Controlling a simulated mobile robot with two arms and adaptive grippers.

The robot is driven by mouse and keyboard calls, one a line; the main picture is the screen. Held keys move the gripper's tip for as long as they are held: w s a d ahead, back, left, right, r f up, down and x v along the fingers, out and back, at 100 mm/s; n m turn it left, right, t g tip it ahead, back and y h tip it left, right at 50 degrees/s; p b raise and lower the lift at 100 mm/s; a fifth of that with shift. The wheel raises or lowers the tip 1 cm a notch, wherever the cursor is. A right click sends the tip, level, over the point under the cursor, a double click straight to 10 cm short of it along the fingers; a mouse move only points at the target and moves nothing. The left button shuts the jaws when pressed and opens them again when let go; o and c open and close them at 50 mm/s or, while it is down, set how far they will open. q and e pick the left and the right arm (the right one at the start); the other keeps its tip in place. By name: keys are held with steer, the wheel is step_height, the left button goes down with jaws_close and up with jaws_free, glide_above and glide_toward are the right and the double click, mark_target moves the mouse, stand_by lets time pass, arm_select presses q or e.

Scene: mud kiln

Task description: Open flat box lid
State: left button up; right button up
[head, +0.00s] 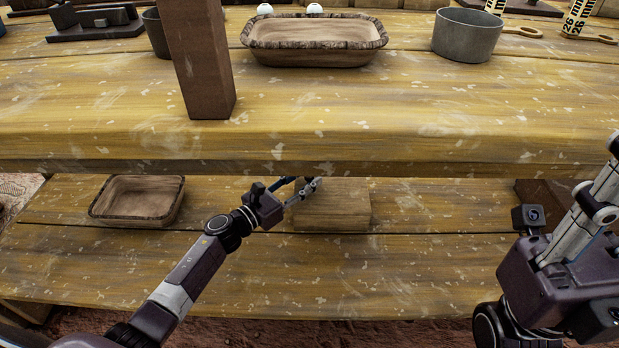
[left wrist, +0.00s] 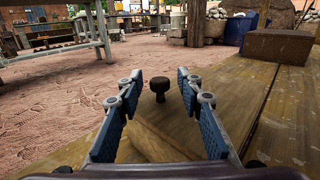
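The flat box (head: 345,208) is a low light-wood box on the lower plank shelf, partly under the table edge. My left gripper (head: 303,186) reaches over its left side from the left. In the left wrist view, a dark round knob (left wrist: 158,88) stands upright between the two open fingers of the left gripper (left wrist: 157,100), with a gap on both sides. A wooden surface (left wrist: 160,140) lies below the fingers; I cannot tell where the lid's seam is. My right gripper (head: 592,215) is raised at the right, away from the box; its fingertips are not clear.
The upper tabletop (head: 330,110) overhangs the shelf just behind the box. A wooden tray (head: 137,200) sits on the shelf at left. A brown block (left wrist: 280,46) stands farther along the shelf. The shelf front (head: 350,270) is clear. Another tray (head: 315,55) and a grey pot (head: 467,38) are above.

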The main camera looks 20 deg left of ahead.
arm_select(q)
steer(key=shift+w+d, duration=0.35)
steer(key=shift+w, duration=0.3)
jaws_close()
